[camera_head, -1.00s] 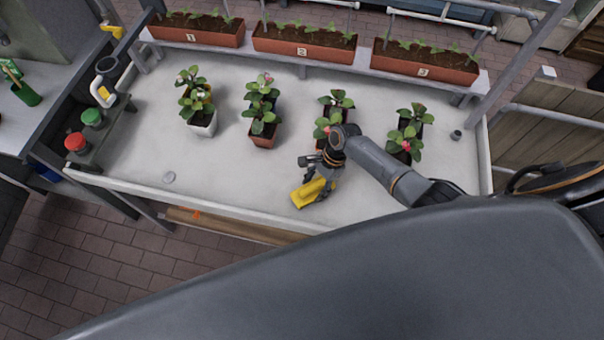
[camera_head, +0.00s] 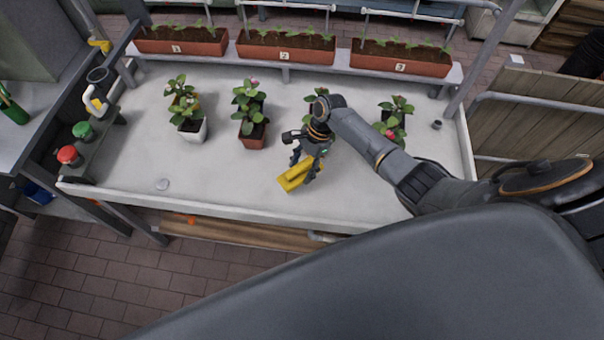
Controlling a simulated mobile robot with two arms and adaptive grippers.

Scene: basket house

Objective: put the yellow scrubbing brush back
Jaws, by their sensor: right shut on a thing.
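The yellow scrubbing brush (camera_head: 296,175) is at the front middle of the pale work table (camera_head: 225,195). My right gripper (camera_head: 305,172) comes down over the brush and is shut on it. Its fingers hide part of the brush's right side. I cannot tell whether the brush touches the table or is slightly above it. My left gripper is not in view.
Potted plants stand behind the brush, including a white pot (camera_head: 192,131) and a terracotta pot (camera_head: 252,134). Numbered planters (camera_head: 285,50) line the back shelf. Red (camera_head: 69,156) and green (camera_head: 83,131) lidded items sit at the left. The table's front left is mostly clear.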

